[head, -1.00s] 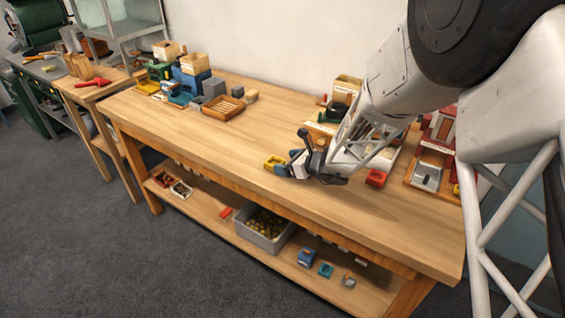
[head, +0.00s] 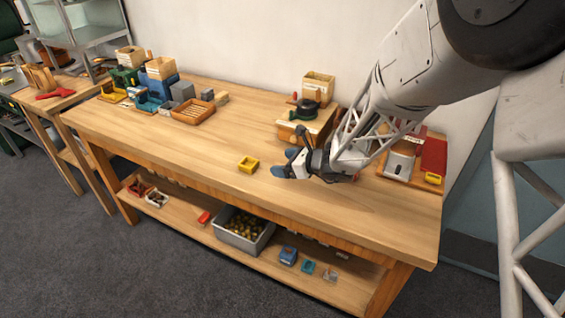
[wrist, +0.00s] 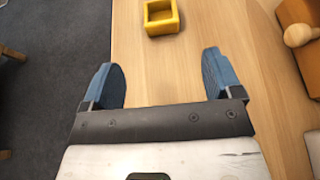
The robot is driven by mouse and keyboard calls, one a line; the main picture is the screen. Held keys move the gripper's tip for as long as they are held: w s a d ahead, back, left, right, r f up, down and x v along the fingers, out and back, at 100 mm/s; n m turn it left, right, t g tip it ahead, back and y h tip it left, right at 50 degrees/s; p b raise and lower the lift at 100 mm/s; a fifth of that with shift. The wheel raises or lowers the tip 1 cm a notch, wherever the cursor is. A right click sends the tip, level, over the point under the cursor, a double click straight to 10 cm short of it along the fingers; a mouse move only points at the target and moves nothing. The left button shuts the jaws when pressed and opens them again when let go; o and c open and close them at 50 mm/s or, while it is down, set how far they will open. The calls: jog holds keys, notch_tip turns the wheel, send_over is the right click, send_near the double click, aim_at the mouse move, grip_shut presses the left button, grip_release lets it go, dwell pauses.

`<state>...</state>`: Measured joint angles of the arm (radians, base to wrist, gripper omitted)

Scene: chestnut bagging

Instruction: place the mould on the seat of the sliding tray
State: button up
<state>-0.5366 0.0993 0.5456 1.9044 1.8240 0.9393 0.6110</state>
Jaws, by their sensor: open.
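A small yellow open-topped block, which looks like the mould (head: 248,164), sits on the workbench near its front edge. It also shows in the wrist view (wrist: 161,18), at the top, ahead of the fingers. My gripper (head: 281,172) is open and empty, with its blue fingers just right of the yellow block and apart from it. The wrist view shows both fingers (wrist: 163,80) spread with bare wood between them. A unit with a light grey plate and red parts (head: 400,163), possibly the sliding tray, stands at the bench's right end. My arm covers part of it.
Behind my gripper stand a wooden box (head: 318,88) and a dark green round item (head: 304,108) on a wooden base. A slatted wooden tray (head: 193,111) and several blocks stand at the back left. The bench middle is clear. A grey bin (head: 243,232) sits on the lower shelf.

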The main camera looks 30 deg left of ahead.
dwell(0.8)
jog(key=s+d+r+n+h, duration=0.1)
jog(key=s+d+r+n, duration=0.2)
jog(key=d+r, duration=0.3)
jog(key=s+d+r+n+g+h, duration=0.1)
jog(key=s+d+r+n+h, duration=0.15)
jog(key=d, duration=0.55)
jog(key=s+d+r+n+h, duration=0.1)
jog(key=s+d+r+n, duration=0.3)
jog(key=d, duration=0.3)
jog(key=s+d+r+n+t+h, duration=0.1)
jog(key=s+d+r+n+h, duration=0.1)
jog(key=s+d, duration=0.4)
jog(key=s+d+r+n+t+h, duration=0.1)
jog(key=s+d, duration=0.5)
jog(key=d, duration=0.8)
jog(key=s+d+r+n+t+h, duration=0.1)
jog(key=s+d+r+n+h, duration=0.3)
jog(key=d, duration=0.5)
jog(key=s+n+h, duration=0.1)
jog(key=s+h, duration=0.1)
jog(key=shift+s+d, duration=0.3)
jog(key=shift+d, duration=0.1)
jog(key=shift+o, duration=0.4)
jog(key=shift+n, duration=0.25)
jog(key=shift+r, duration=0.1)
